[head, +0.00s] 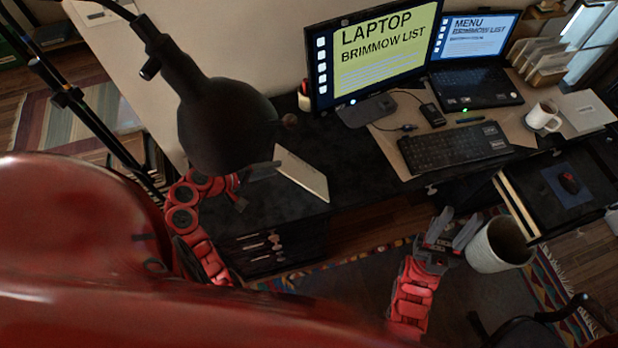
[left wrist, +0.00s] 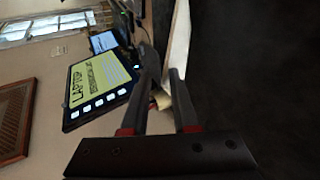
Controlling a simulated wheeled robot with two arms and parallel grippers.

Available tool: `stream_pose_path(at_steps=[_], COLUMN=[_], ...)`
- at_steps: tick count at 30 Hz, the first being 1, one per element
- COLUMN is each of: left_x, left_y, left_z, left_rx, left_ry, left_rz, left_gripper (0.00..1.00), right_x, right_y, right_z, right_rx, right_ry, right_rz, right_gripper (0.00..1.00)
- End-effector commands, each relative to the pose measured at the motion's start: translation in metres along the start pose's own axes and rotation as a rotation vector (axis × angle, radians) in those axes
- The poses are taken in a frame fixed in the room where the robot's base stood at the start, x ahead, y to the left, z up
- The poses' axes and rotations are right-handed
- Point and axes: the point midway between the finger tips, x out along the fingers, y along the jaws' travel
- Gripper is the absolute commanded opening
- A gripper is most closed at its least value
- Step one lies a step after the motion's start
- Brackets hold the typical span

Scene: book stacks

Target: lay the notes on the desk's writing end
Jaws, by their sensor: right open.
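A pale, flat pad (head: 302,174), which looks like the notes, is at the dark desk's left end (head: 345,182), tilted in the picture. I cannot tell whether it rests on the desk or sits just above it. My left gripper (head: 264,168) is at its left edge, partly hidden by the lamp head. In the left wrist view the pad's pale edge (left wrist: 181,38) shows at the fingertips (left wrist: 164,62), beside the dark desktop (left wrist: 255,75). The fingers are apart there, but their grip on it is unclear. My right gripper (head: 455,230) is open and empty, low in front of the desk.
A black lamp head (head: 225,125) hangs over my left gripper. A monitor (head: 375,55), a keyboard (head: 455,147), a laptop (head: 475,85) and a white mug (head: 543,116) occupy the desk's right part. A pale bin (head: 492,252) stands beside my right gripper.

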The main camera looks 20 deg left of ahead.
Motion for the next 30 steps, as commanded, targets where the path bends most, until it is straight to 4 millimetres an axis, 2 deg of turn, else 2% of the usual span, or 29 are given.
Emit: stream_pose_path(at_steps=[1, 10, 14, 17, 23, 26, 30], left_x=[-0.005, -0.004, 0.0, 0.007, 0.014, 0.004, -0.022], left_y=[0.006, 0.003, 0.001, -0.005, -0.024, -0.026, -0.011], left_z=[0.0, 0.001, -0.006, -0.021, -0.079, -0.111, -0.14], left_rx=[0.0, 0.0, 0.0, 0.002, 0.062, 0.15, 0.326], left_ry=[0.001, -0.002, 0.029, 0.109, 0.424, 0.632, 0.915], left_rz=[0.0, -0.001, -0.006, -0.022, -0.091, -0.133, -0.167], left_gripper=[0.27, 0.27, 0.27, 0.27, 0.27, 0.27, 0.27], right_x=[0.006, 0.003, 0.003, 0.003, 0.003, 0.003, 0.003], right_y=[0.0, 0.0, 0.0, 0.0, 0.0, 0.0, 0.0], right_z=[-0.001, 0.0, 0.0, 0.0, 0.0, -0.001, 0.0], right_rx=[0.0, 0.0, 0.0, 0.0, 0.0, 0.0, 0.0], right_ry=[0.0, 0.0, -0.001, 0.0, 0.0, 0.0, -0.001], right_rz=[0.0, 0.0, 0.0, 0.0, 0.0, 0.0, 0.0], right_gripper=[0.42, 0.42, 0.42, 0.42, 0.42, 0.42, 0.42])
